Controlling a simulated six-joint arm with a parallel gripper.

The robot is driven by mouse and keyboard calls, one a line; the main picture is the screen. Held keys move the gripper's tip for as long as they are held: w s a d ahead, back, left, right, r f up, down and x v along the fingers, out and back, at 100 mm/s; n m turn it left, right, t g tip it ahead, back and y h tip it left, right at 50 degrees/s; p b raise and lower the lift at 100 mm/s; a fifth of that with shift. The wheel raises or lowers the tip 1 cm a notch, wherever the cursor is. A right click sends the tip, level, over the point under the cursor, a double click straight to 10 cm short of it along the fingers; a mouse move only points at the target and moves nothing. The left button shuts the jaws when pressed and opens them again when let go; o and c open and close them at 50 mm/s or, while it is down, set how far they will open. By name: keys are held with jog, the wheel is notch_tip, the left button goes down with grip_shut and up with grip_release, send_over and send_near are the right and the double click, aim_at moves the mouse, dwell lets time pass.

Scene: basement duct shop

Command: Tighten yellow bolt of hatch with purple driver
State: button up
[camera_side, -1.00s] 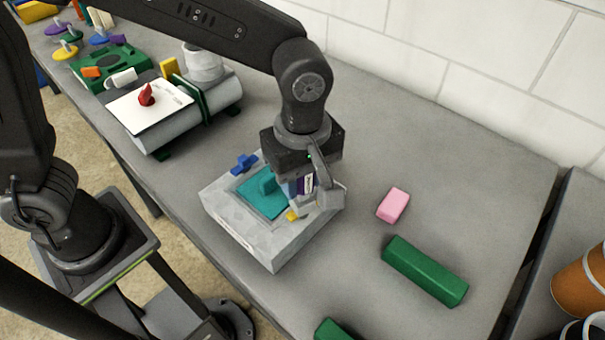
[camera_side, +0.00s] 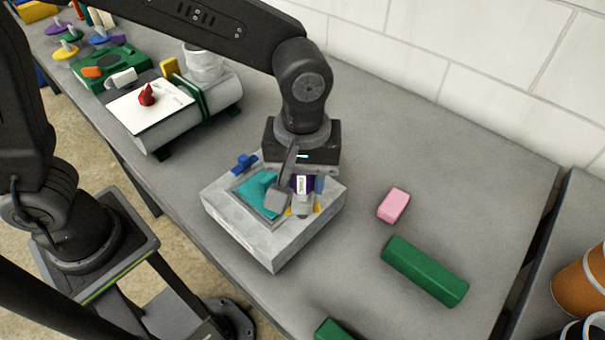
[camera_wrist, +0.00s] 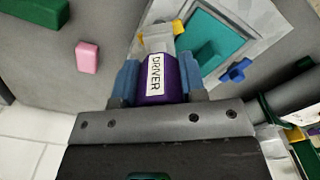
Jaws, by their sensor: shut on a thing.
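My gripper (camera_wrist: 158,80) is shut on the purple driver (camera_wrist: 183,76), which bears a white label reading DRIVER. It also shows in the side view (camera_side: 302,184), pointing down over the hatch box. The driver's pale tip end is over the yellow bolt (camera_wrist: 157,31), which shows around it; in the side view the yellow bolt (camera_side: 316,208) is partly hidden. Whether the tip is fully seated I cannot tell. The teal hatch (camera_wrist: 216,40) is set in the top of the grey box (camera_side: 250,238). A blue bolt (camera_side: 244,163) is at the hatch's other side.
A pink block (camera_side: 393,205) and a long green block (camera_side: 425,271) lie to the right of the box. A grey duct piece with a white panel (camera_side: 148,104) and a green tray (camera_side: 108,68) stand at the back left. The bench between box and wall is clear.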

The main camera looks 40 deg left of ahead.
jog(key=m, duration=0.3)
dwell(0.4)
jog(key=shift+m, duration=1.9)
jog(key=m, duration=0.2)
jog(key=shift+m, duration=0.3)
jog(key=shift+n, duration=0.9)
jog(key=shift+r, duration=2.5)
